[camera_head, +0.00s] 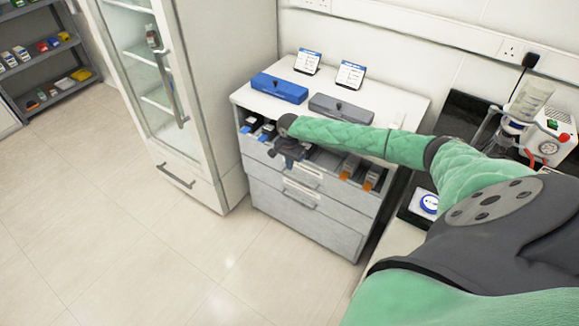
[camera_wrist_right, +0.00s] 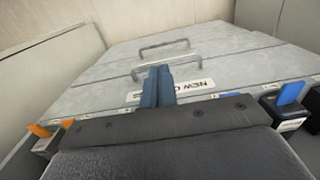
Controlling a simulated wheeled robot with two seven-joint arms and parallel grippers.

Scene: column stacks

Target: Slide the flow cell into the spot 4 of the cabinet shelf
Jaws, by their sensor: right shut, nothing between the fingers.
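The white cabinet (camera_head: 325,206) has an open top shelf (camera_head: 323,161). Dark cartridges with blue tabs (camera_head: 266,132) sit at its left; they appear to be flow cells. Similar cartridges with orange tabs (camera_head: 372,179) sit farther right. In the right wrist view the blue-tabbed one (camera_wrist_right: 292,117) is at right and an orange-tabbed one (camera_wrist_right: 45,143) at left. My right gripper (camera_head: 287,160) is in front of the shelf's middle. Its fingers (camera_wrist_right: 157,84) are shut together and empty, near a label strip (camera_wrist_right: 190,90). My arm hides part of the shelf, and I cannot tell spot 4.
A blue case (camera_head: 279,89) and a grey case (camera_head: 340,108) lie on the cabinet top, with two small signs (camera_head: 308,62) behind. A glass-door fridge (camera_head: 190,100) stands at left. A lab device (camera_head: 545,135) stands at right. The floor in front is clear.

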